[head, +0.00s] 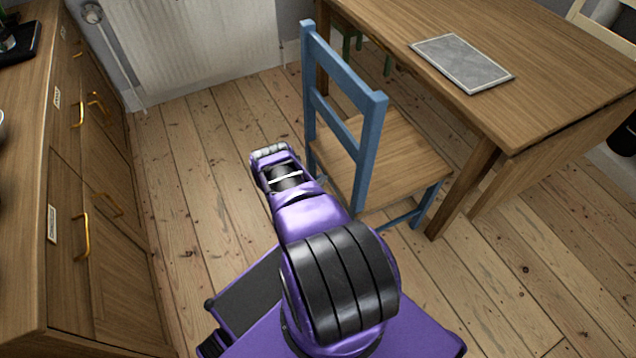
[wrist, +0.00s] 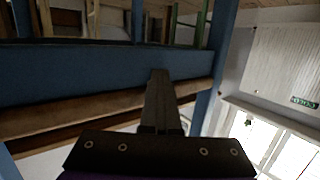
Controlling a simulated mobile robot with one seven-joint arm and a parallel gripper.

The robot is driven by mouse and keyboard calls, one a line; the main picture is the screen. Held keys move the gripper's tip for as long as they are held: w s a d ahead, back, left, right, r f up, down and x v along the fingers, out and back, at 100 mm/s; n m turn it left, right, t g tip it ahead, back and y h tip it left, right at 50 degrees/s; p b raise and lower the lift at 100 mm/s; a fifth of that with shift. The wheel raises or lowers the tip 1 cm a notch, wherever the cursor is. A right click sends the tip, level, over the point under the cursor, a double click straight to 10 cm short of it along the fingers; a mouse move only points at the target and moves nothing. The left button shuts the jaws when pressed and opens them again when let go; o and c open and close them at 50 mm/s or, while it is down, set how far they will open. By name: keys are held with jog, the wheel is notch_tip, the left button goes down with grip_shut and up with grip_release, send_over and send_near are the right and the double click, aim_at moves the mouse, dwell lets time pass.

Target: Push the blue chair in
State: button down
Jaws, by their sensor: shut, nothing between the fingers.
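The blue chair (head: 369,150) has a blue frame and a wooden seat. It stands at the side of the wooden table (head: 530,60), its backrest towards my arm and its seat partly out from the table. In the wrist view, a blue rail of the chair (wrist: 60,72) and its brown seat edge (wrist: 80,105) run across in front. My gripper (wrist: 159,75) is shut and empty, its fingertips in front of the blue rail; I cannot tell whether they touch. In the head view my arm reaches to the chair's left side, and the fingers are mostly hidden.
A grey placemat (head: 462,62) lies on the table. Wooden cabinets (head: 90,200) line the left, and a white radiator (head: 190,45) is on the back wall. Another, pale chair (head: 600,22) is at the far right. Bare floorboards (head: 195,150) lie between cabinets and chair.

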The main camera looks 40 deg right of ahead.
jog(key=shift+s+d+f, duration=0.1)
jog(key=shift+s+d, duration=0.45)
jog(key=shift+d, duration=0.35)
jog(key=shift+s+d, duration=0.55)
jog(key=shift+d, duration=0.3)
jog(key=shift+s+d, duration=0.45)
jog(key=shift+d, duration=1)
jog(key=shift+s+d, duration=0.4)
jog(key=shift+d, duration=1)
jog(key=shift+s+d, duration=0.45)
jog(key=shift+d, duration=1)
jog(key=shift+w+a, duration=0.1)
jog(key=shift+w+a, duration=0.3)
jog(key=shift+a, duration=0.3)
jog(key=shift+w+a, duration=0.25)
jog(key=shift+a, duration=0.3)
jog(key=shift+w+a+f, duration=0.1)
jog(key=shift+w+a, duration=0.05)
jog(key=shift+a, duration=0.35)
jog(key=shift+s+d+f, duration=0.15)
jog(key=shift+s+d, duration=0.25)
jog(key=shift+d, duration=0.15)
jog(key=shift+s+d+f, duration=0.1)
jog(key=shift+s+d, duration=0.25)
jog(key=shift+d, duration=0.2)
jog(key=shift+d+r, duration=0.1)
